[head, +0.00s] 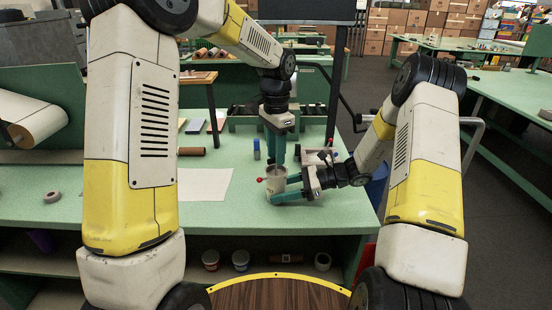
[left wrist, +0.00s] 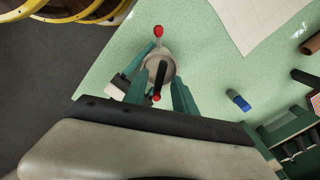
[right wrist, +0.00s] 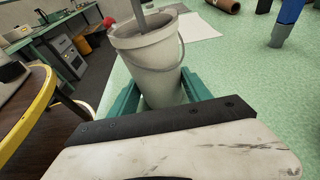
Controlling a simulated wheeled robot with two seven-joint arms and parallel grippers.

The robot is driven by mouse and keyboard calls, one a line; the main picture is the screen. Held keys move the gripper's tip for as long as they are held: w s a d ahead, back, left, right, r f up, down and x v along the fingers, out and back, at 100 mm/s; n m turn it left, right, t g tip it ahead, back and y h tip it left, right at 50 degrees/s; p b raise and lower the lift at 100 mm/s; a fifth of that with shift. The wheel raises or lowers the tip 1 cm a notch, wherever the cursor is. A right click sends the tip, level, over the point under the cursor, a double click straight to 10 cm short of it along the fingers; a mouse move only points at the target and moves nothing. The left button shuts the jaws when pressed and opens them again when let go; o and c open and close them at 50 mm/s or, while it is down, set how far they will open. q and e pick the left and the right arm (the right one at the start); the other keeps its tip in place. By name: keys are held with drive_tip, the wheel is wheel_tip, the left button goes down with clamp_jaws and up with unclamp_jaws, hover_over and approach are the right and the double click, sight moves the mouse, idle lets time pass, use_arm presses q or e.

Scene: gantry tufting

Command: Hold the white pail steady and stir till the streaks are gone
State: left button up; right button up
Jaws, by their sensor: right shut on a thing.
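The white pail (head: 277,184) stands upright on the green bench, its wire handle lowered against its side in the right wrist view (right wrist: 150,62). My right gripper (head: 289,192) is shut on the pail, one finger on each side. My left gripper (head: 276,160) points down just above the pail. In the left wrist view, its fingers are apart with a dark, red-tipped stick (left wrist: 160,79) between them; no contact shows. A red knob (left wrist: 158,31) on a thin rod sits beside the rim.
A white sheet (head: 205,184) lies left of the pail. A pale tray (head: 318,157) stands behind my right gripper. The bench's front edge is close to the pail.

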use_arm(q)
wheel_tip(320, 180, up, 10)
idle(0.3)
drive_tip(key=shift+f, duration=0.1)
use_arm(e)
drive_tip(key=o, duration=1.1)
drive_tip(key=shift+c, duration=0.2)
